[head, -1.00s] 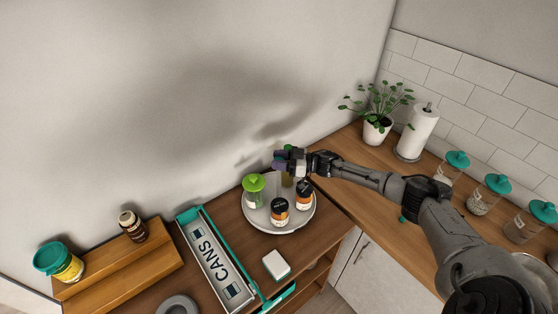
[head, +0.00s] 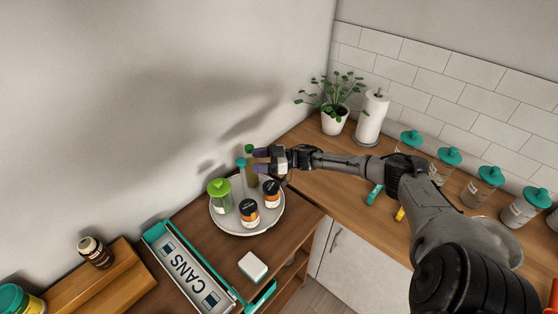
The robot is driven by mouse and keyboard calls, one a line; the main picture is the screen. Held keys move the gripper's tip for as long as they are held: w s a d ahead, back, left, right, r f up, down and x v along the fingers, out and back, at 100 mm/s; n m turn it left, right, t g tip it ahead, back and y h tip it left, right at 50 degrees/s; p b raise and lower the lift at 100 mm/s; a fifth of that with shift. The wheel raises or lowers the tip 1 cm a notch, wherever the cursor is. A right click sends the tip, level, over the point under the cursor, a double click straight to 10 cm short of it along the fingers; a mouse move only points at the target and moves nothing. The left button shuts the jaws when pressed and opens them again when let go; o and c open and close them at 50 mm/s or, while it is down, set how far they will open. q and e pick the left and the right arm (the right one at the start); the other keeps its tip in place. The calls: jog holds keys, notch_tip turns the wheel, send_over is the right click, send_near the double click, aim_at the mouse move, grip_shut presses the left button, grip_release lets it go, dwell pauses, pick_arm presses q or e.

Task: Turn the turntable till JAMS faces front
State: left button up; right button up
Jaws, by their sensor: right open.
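The round pale turntable (head: 275,224) sits on the brown wooden unit. It carries a green-lidded glass jar (head: 221,195), two dark-lidded jars with orange labels (head: 249,214) (head: 271,194), and taller bottles at the back, one with a green top (head: 249,149) and one with a teal top (head: 241,163). No JAMS lettering is readable. My right gripper (head: 261,161) is open above the back of the turntable, beside the tall bottles. I cannot tell if it touches them. My left gripper is not in view.
A CANS-labelled bin (head: 187,267) with teal edges lies left of the turntable. A white block (head: 253,266) is in front. A wooden step (head: 108,283) holds jars at left. A plant (head: 334,119), paper towel roll (head: 372,118) and teal-lidded jars (head: 447,163) line the right counter.

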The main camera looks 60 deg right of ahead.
jog(key=v, duration=0.8)
jog(key=shift+w, duration=0.1)
dwell(0.4)
